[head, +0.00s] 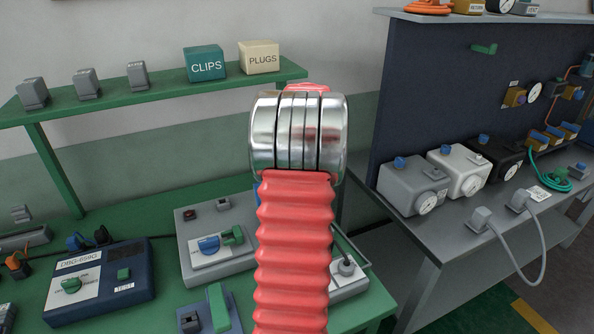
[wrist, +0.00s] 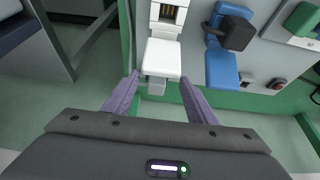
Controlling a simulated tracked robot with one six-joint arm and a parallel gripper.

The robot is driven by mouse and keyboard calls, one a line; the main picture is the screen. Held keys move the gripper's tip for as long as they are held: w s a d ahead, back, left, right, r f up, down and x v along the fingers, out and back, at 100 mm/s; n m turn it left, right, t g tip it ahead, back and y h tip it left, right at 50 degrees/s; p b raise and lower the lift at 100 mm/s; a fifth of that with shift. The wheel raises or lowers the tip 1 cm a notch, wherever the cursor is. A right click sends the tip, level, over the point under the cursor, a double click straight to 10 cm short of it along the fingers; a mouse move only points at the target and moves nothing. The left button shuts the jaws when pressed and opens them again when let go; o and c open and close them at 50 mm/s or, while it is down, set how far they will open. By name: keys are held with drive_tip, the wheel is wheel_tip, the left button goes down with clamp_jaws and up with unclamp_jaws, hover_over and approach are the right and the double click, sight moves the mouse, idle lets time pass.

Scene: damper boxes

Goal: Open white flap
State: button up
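The white flap (wrist: 163,60) shows in the wrist view as a smooth white plate at the top centre, below a white housing with a dark slot (wrist: 168,12). A smaller pale block (wrist: 157,87) is at its lower end. My gripper (wrist: 160,80) has its two purple fingers apart, one to each side of the flap's lower end, with gaps visible. I cannot tell whether either finger touches it. In the head view my red arm hides the gripper and the flap; part of a white-topped box (head: 350,284) shows to the right of the arm.
A blue flap (wrist: 222,68) with a black part is right of the white one. The green bench edge (wrist: 262,101) runs close by. In the head view, a grey box (head: 218,262) and a navy box (head: 98,284) stand on the green bench (head: 150,215).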

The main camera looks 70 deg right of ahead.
drive_tip(key=o, duration=0.3)
drive_tip(key=shift+s, duration=0.1)
drive_tip(key=v, duration=0.7)
drive_tip(key=shift+a+r, duration=0.1)
drive_tip(key=shift+r, duration=0.05)
drive_tip(key=shift+s, duration=0.1)
idle(0.6)
